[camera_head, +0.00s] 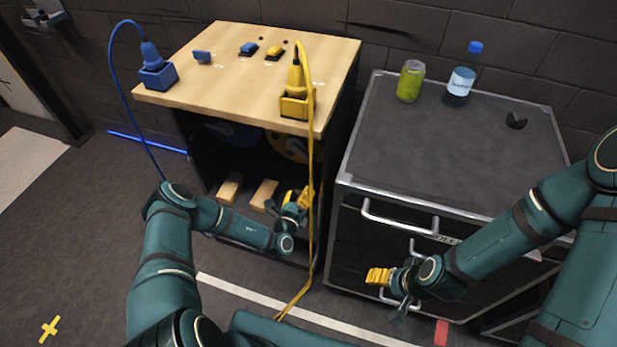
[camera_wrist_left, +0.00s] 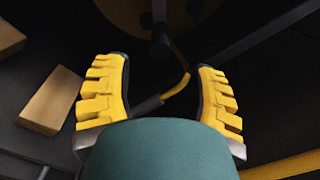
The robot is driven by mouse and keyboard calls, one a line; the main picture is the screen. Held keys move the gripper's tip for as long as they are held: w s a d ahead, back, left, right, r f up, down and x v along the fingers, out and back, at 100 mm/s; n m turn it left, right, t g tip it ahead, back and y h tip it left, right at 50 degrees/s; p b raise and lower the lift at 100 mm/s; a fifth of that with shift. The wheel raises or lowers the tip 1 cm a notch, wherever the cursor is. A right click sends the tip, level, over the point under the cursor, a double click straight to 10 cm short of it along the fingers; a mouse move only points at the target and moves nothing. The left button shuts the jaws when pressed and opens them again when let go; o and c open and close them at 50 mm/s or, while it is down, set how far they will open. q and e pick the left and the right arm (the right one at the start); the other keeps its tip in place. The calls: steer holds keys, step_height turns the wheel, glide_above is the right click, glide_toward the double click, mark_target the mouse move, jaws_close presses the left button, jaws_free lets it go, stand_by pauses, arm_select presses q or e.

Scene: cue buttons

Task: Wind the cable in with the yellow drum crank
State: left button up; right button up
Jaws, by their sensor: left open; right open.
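The yellow drum (camera_head: 288,147) sits in the dark open space under the wooden tabletop, mostly hidden. In the left wrist view its yellow rim (camera_wrist_left: 128,14) shows at the top. Below it, a thin curved yellow piece (camera_wrist_left: 183,80) ends in a dark sleeve between my left fingers; I cannot tell whether it is crank or cable. My left gripper (camera_head: 299,197) is open in front of the opening, also in its wrist view (camera_wrist_left: 163,70). The yellow cable (camera_head: 311,170) hangs from the yellow plug (camera_head: 295,75) to the floor. My right gripper (camera_head: 382,277) is open before the cabinet, apart from the drum.
Two wooden blocks (camera_head: 229,188) (camera_head: 264,194) lie on the low shelf beside my left gripper. A blue drum (camera_head: 233,130) is left of the yellow one. The blue cable (camera_head: 112,75) hangs at the left. A dark cabinet (camera_head: 440,140) bears a jar and a bottle.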

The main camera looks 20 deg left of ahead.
mark_target(308, 176)
arm_select(q)
steer(key=w+b, duration=0.1)
steer(key=w, duration=0.6)
steer(key=shift+w+d+b, duration=0.1)
steer(key=shift+w+b, duration=0.3)
jaws_close()
